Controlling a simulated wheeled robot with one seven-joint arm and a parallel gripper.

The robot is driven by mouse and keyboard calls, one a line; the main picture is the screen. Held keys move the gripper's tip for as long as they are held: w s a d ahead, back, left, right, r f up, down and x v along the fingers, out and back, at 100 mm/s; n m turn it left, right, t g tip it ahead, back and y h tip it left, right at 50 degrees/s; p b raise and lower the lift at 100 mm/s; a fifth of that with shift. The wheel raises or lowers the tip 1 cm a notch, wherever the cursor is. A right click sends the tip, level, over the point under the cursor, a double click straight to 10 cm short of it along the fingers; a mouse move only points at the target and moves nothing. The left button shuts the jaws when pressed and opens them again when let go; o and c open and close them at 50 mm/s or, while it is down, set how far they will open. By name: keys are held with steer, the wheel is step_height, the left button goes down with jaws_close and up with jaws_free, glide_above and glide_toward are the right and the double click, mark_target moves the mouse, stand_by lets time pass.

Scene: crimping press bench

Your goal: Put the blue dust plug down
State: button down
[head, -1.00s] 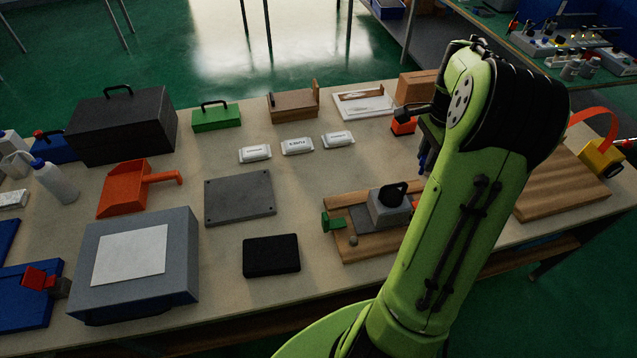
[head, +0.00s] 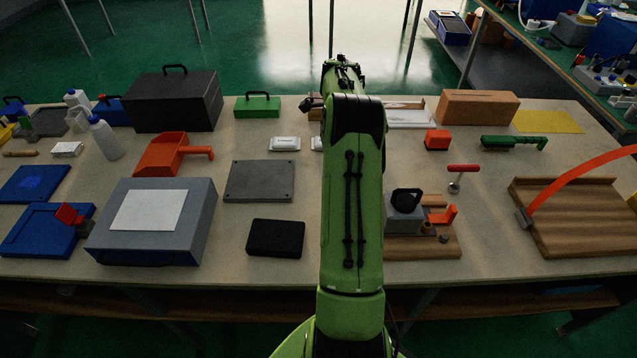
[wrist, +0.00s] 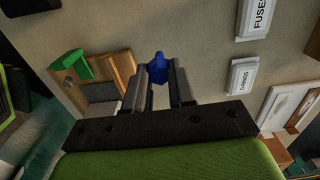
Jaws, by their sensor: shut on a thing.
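The blue dust plug (wrist: 159,70) shows in the wrist view between the fingertips of my gripper (wrist: 160,78). My gripper is shut on it, and the plug's tip sticks out past the fingers. Below it in the wrist view is the pale bench top (wrist: 190,30); I cannot tell how high the plug is above it. In the head view my green arm hides the gripper and the plug.
A wooden fixture (wrist: 118,58) with a green part (wrist: 72,65) lies left of the gripper in the wrist view; white packs (wrist: 257,18) lie right. In the head view a grey plate (head: 259,181) and black pad (head: 275,238) lie left of my arm, a red block (head: 437,139) right.

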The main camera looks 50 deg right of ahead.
step_height(320, 180, down, 9)
steer(key=shift+s+f+b, duration=0.1)
steer(key=shift+b, duration=1.05)
steer(key=shift+r, duration=0.2)
steer(key=shift+f, duration=0.15)
steer(key=c, duration=1)
jaws_free()
steer(key=shift+o, duration=0.2)
